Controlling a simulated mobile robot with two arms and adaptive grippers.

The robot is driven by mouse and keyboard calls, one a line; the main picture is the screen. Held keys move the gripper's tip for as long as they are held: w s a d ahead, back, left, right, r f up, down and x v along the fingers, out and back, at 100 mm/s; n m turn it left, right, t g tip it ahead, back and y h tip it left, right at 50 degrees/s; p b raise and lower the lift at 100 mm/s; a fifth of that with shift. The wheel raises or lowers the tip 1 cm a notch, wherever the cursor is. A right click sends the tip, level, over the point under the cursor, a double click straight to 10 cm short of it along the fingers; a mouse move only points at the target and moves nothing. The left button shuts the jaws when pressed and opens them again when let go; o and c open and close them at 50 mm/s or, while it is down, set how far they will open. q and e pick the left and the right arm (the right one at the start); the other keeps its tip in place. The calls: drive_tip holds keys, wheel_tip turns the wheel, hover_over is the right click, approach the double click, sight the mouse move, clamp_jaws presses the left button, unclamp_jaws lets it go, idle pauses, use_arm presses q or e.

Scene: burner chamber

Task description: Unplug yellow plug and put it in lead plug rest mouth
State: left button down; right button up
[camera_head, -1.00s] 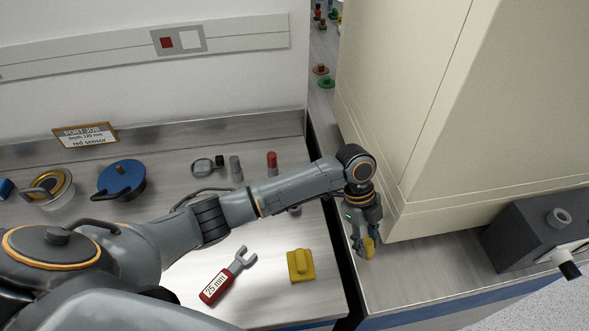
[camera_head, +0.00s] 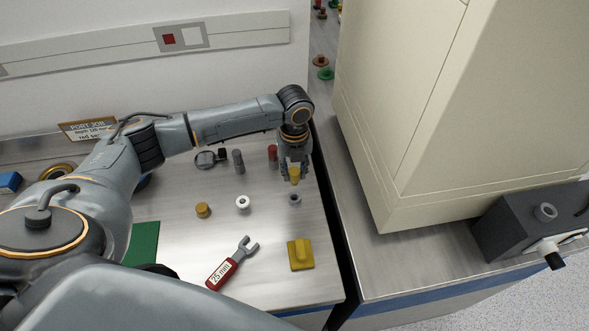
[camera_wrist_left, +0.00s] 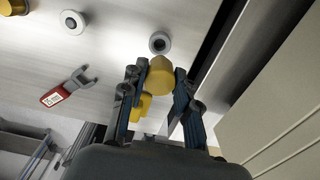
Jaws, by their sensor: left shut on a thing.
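My left gripper (camera_head: 294,168) is shut on the yellow plug (camera_head: 294,176). It holds the plug over the right part of the metal table, near the back. In the left wrist view the plug (camera_wrist_left: 160,74) sits between the fingertips (camera_wrist_left: 161,88). A small grey ring with a dark hole (camera_head: 294,199) stands on the table just in front of the gripper; it also shows in the wrist view (camera_wrist_left: 159,43), beyond the plug. It looks like the lead plug rest mouth, but no label confirms this. The plug appears apart from it. My right gripper is not in view.
A white ring (camera_head: 243,203) and a brass cylinder (camera_head: 203,210) stand left of the grey ring. A red-topped cylinder (camera_head: 272,153) is close left of the gripper. A wrench (camera_head: 233,264) and yellow block (camera_head: 300,254) lie in front. A cream cabinet (camera_head: 430,110) stands right, past a gap.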

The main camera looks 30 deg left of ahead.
sight(294, 184)
use_arm(q)
drive_tip(key=shift+r, duration=0.2)
drive_tip(key=shift+f+b, duration=0.5)
drive_tip(key=shift+f, duration=0.35)
drive_tip(key=shift+f+b, duration=0.9)
drive_tip(key=shift+f, duration=1.1)
drive_tip(key=shift+p, duration=0.6)
drive_tip(key=shift+f, duration=0.2)
